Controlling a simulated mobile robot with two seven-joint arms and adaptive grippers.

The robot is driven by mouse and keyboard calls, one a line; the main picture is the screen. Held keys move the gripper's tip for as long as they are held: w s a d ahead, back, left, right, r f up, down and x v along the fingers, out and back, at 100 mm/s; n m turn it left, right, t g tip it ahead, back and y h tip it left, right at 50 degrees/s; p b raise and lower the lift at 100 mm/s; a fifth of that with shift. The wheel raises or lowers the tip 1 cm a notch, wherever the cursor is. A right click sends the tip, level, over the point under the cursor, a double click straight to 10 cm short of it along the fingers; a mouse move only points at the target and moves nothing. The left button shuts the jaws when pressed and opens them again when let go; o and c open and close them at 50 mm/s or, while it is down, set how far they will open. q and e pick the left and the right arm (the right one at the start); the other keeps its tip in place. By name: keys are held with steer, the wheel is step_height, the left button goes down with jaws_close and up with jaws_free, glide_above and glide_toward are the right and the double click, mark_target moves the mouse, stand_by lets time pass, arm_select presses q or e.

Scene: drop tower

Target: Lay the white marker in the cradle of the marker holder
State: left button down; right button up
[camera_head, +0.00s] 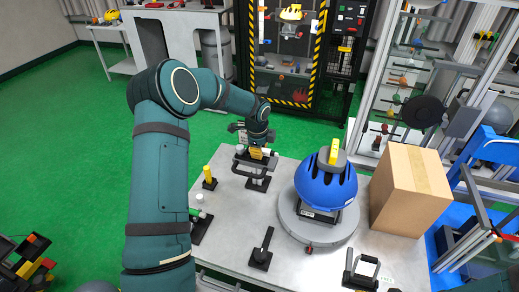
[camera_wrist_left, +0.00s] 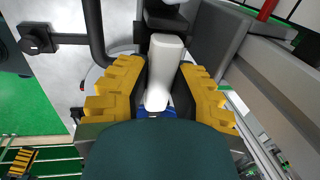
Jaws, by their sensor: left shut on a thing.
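In the left wrist view the white marker (camera_wrist_left: 163,70) lies lengthwise between the yellow finger pads of my left gripper (camera_wrist_left: 158,95), which is shut on it. In the head view my left gripper (camera_head: 257,153) is above a small black stand (camera_head: 259,183) near the table's far left edge. This stand looks like the marker holder, but the gripper hides part of it. I cannot tell whether the marker touches its cradle. My right gripper is not in view.
A blue helmet (camera_head: 325,192) sits on a round grey turntable (camera_head: 347,234) right of the gripper. A yellow-topped stand (camera_head: 208,175) is to the left and a black post stand (camera_head: 262,252) in front.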

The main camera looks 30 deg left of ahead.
arm_select(q)
steer(key=c, duration=0.8)
jaws_free()
steer(key=shift+r, duration=0.15)
steer(key=shift+w+r+p, duration=0.1)
steer(key=shift+r+p, duration=0.3)
steer(key=shift+r, duration=0.05)
steer(key=shift+r+p, duration=1.15)
steer(key=shift+r, duration=1.75)
